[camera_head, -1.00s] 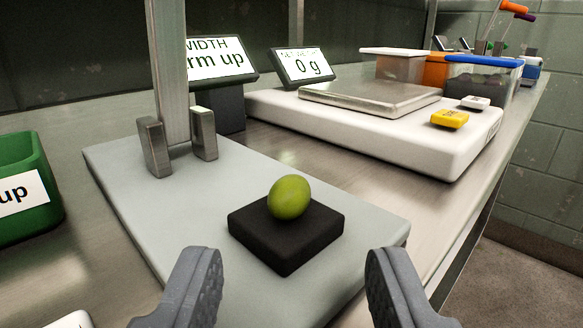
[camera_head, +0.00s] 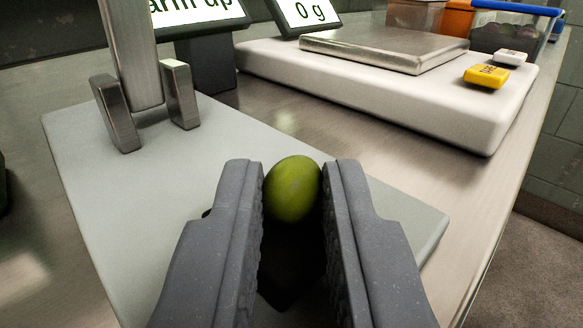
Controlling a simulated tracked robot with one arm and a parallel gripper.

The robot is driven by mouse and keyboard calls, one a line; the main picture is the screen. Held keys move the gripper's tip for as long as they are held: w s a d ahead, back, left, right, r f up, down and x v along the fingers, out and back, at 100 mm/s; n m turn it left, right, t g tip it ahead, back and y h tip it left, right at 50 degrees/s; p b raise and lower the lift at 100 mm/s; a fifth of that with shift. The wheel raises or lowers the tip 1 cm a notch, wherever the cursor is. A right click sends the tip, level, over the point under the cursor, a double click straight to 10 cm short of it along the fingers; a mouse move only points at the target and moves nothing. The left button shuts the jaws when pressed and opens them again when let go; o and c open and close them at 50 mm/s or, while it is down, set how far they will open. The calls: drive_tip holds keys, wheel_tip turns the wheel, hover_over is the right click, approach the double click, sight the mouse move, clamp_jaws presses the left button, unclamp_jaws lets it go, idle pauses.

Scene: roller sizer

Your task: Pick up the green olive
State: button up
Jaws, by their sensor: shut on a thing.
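The green olive (camera_head: 291,188) is between the two fingertips of my gripper (camera_head: 292,195). My gripper is shut on it, with one grey ridged finger on each side. The black block (camera_head: 290,262) is below the olive and mostly hidden by the fingers. I cannot tell whether the olive still touches the block.
The block is on a grey plate (camera_head: 120,190) with two metal posts (camera_head: 118,113) at its back left. A white scale (camera_head: 400,100) with a steel pan (camera_head: 385,48) stands behind. Its display (camera_head: 305,12) reads 0 g. The bench's right edge drops to the floor.

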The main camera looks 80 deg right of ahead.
drive_tip(key=shift+r, duration=0.5)
wheel_tip(320, 180, up, 3)
drive_tip(key=shift+f+p, duration=0.1)
drive_tip(key=shift+p, duration=0.4)
drive_tip(key=s, duration=0.5)
drive_tip(key=s+a, duration=0.1)
drive_tip(key=s, duration=0.4)
drive_tip(key=s+r, duration=0.1)
drive_tip(key=s, duration=0.5)
drive_tip(key=shift+a+p, duration=0.2)
drive_tip(key=shift+p, duration=0.2)
drive_tip(key=shift+r, duration=0.1)
